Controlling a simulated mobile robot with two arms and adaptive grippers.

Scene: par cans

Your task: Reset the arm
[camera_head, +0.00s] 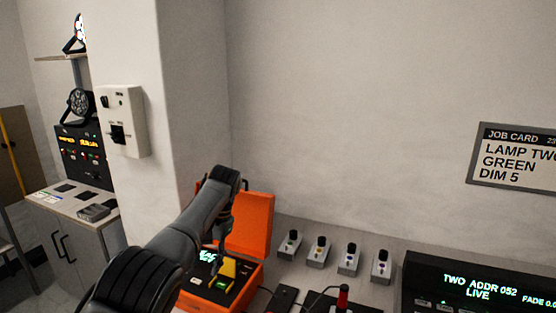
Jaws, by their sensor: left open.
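My left arm comes in from the lower left and bends down at the wrist. My left gripper (218,252) is small in view, partly hidden by my own arm, and hangs over an open orange case (249,226). It is open, and I see nothing held in it. A yellow part (229,267) in the case is close below it; I cannot tell whether they touch. The case has a small lit display and dark panel. My right gripper is not in view.
Several small switch boxes (318,252) stand in a row along the wall. A console (480,286) reads "TWO ADDR 052 LIVE". A red-topped lever (343,294) stands near the front. A job card (515,157) and a white wall box (122,121) hang on walls.

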